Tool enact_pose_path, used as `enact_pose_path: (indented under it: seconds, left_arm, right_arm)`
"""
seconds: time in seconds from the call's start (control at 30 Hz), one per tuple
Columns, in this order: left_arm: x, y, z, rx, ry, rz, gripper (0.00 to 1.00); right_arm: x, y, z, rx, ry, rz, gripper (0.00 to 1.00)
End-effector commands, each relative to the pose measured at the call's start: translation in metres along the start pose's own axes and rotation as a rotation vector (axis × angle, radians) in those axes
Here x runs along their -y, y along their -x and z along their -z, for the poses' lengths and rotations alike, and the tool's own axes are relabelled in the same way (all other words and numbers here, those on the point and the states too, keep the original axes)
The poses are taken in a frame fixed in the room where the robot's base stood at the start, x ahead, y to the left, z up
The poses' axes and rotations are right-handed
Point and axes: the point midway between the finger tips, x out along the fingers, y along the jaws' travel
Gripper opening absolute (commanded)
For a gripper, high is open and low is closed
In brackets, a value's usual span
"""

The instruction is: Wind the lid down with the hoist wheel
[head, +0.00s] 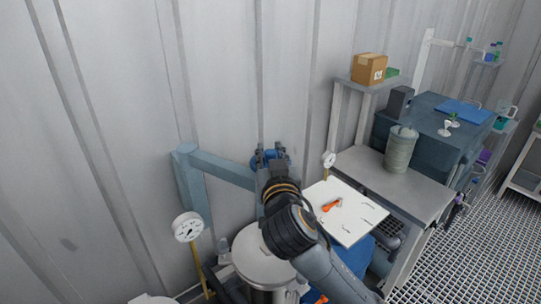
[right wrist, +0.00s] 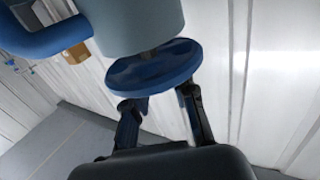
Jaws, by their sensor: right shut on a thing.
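The hoist wheel is a blue disc (right wrist: 153,67) on the end of a grey-blue housing (right wrist: 135,22) in the right wrist view. In the head view, part of the wheel (head: 262,162) shows behind my right gripper (head: 271,154). My right gripper (right wrist: 160,98) has a finger on each side of the wheel's lower part and is shut on it; the exact contact is partly hidden. The hoist's blue-grey arm (head: 222,169) runs from a post at the wall. Below, the pale round lid (head: 255,262) is over the vessel, partly hidden by my arm. My left gripper is out of view.
A dial gauge (head: 188,227) on a yellow stem stands left of the lid, another (head: 329,160) to the right. A white board (head: 350,222) carries an orange tool (head: 332,205). A grey bench (head: 428,190) stands farther right. The corrugated wall (head: 230,80) is close behind.

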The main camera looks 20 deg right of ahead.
Motion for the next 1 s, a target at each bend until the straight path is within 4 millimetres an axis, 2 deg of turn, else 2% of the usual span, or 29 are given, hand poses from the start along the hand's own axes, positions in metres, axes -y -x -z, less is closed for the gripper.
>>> enact_pose_path:
  seconds: [0.2,0.53,0.57,0.67,1.0]
  left_arm:
    - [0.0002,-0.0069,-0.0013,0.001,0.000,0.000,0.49]
    - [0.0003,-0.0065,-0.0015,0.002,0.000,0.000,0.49]
    - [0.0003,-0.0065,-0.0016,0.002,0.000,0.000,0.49]
    - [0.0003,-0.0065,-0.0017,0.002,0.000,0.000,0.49]
    - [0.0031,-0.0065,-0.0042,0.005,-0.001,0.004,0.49]
  right_arm:
    - [0.0008,0.0003,-0.0007,0.001,-0.001,-0.074,0.00]
    - [-0.0001,0.0003,-0.0002,0.003,0.001,-0.083,0.00]
    - [-0.0001,0.0003,-0.0003,0.003,0.001,-0.083,0.29]
    - [-0.0001,0.0003,-0.0003,0.003,0.001,-0.083,0.49]
    - [0.0003,0.0022,-0.0003,0.002,0.000,-0.081,0.49]
